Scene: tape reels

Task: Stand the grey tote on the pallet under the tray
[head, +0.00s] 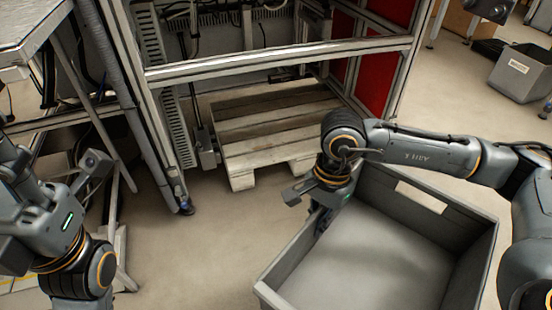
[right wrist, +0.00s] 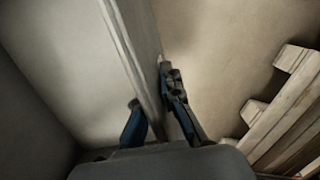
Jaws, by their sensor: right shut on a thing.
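The grey tote (head: 385,260) is a large open box at the lower right of the head view, and its visible inside is empty. My right gripper (head: 322,222) is shut on its left wall, near the far corner. In the right wrist view my right gripper (right wrist: 153,105) has one finger on each side of the tote's wall (right wrist: 135,45). The wooden pallet (head: 265,128) lies on the floor inside a metal frame, beyond the tote and to its left; its slats also show in the right wrist view (right wrist: 292,120). I cannot make out the tray. My left arm shows, but not its fingers.
The metal frame's crossbar (head: 280,58) runs above the pallet, with an upright post (head: 160,140) to the left. A red panel (head: 385,75) closes the right side. A smaller grey bin (head: 522,72) stands at the far right. Floor before the pallet is clear.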

